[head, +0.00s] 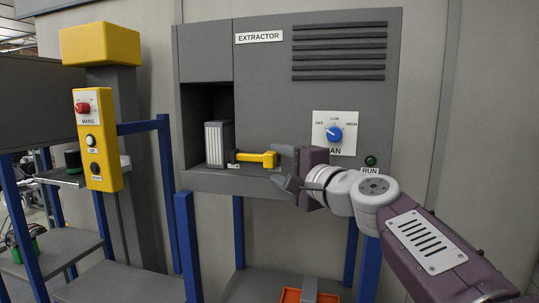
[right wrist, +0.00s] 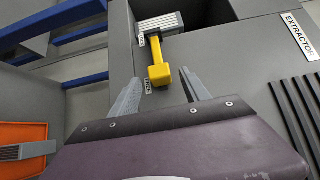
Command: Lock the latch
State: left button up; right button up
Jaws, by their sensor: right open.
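The latch is a yellow lever (head: 257,159) on the front of the grey extractor cabinet (head: 270,100), beside the cabinet's opening. In the head view it lies about level, its thick end to the right. A silver ribbed block (head: 216,144) stands in the opening to its left. My right gripper (head: 276,166) is open and empty, its fingers pointing at the thick end. In the right wrist view the yellow lever (right wrist: 157,60) has its thick end between the lines of the two fingertips (right wrist: 160,76). I cannot tell whether they touch. My left gripper is not in view.
A fan knob (head: 335,134) and green run lamp (head: 370,161) are on the panel to the right of the gripper. A yellow control box (head: 98,140) and blue posts (head: 187,245) stand left. An orange bin (head: 290,296) is below.

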aim_at(273, 162)
jog(key=p+x, duration=0.1)
jog(key=x, duration=0.3)
jog(key=shift+w+r, duration=0.1)
jog(key=shift+w+a, duration=0.15)
jog(key=shift+w, duration=0.1)
jog(key=shift+s, duration=0.1)
grip_shut()
dwell(0.9)
